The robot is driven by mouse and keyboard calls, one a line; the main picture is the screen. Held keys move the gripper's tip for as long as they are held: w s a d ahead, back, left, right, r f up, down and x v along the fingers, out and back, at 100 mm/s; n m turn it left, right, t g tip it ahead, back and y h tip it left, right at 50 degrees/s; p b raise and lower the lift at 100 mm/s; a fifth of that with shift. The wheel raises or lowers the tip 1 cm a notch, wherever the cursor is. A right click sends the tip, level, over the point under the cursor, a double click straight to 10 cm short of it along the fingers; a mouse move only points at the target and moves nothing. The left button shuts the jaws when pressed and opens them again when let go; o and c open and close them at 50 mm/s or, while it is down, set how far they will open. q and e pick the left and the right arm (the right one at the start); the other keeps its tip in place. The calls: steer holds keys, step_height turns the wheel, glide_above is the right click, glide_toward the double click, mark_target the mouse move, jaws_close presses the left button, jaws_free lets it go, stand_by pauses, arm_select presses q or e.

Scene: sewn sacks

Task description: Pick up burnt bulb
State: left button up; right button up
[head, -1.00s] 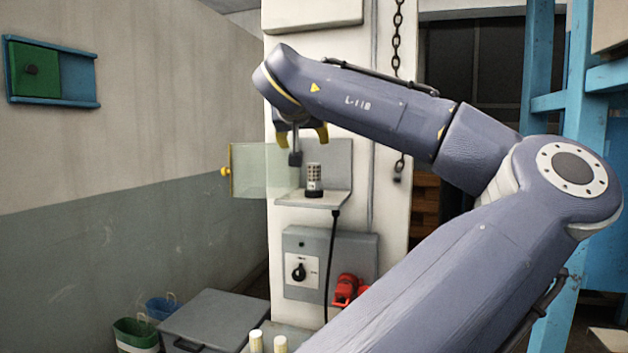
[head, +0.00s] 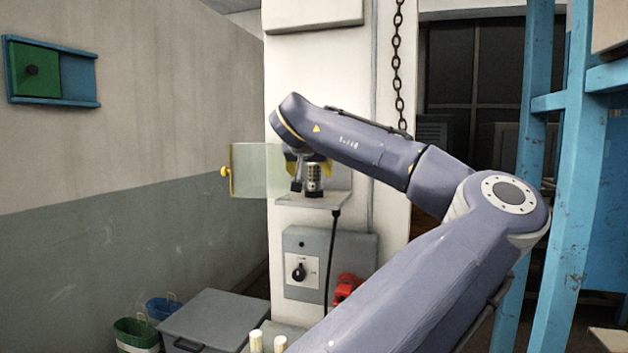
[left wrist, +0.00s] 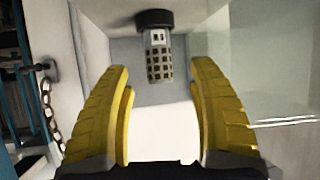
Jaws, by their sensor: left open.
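The burnt bulb (head: 313,178) is a short silver cylinder with a grid of dark squares. It stands upright in a dark round base on a small grey shelf (head: 312,201) on the white pillar. In the left wrist view the bulb (left wrist: 159,62) shows upside down, below its black base (left wrist: 154,19). My left gripper (head: 308,168), with yellow fingers, is at the bulb. In the left wrist view the two fingers (left wrist: 162,82) are wide apart, with the bulb beyond and between their tips, not visibly touching. My right gripper is not in view.
A clear hinged panel (head: 258,171) with a yellow knob stands open left of the shelf. Below are a grey switch box (head: 328,264) and a red plug (head: 346,288). A chain (head: 399,60) hangs right of the pillar. Blue posts (head: 579,150) stand at right.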

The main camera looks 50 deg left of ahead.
mark_target(313, 173)
arm_select(q)
steer(key=shift+x, duration=3.15)
steer(key=shift+w+d, duration=0.1)
steer(key=shift+d, duration=0.05)
steer(key=c, duration=1.3)
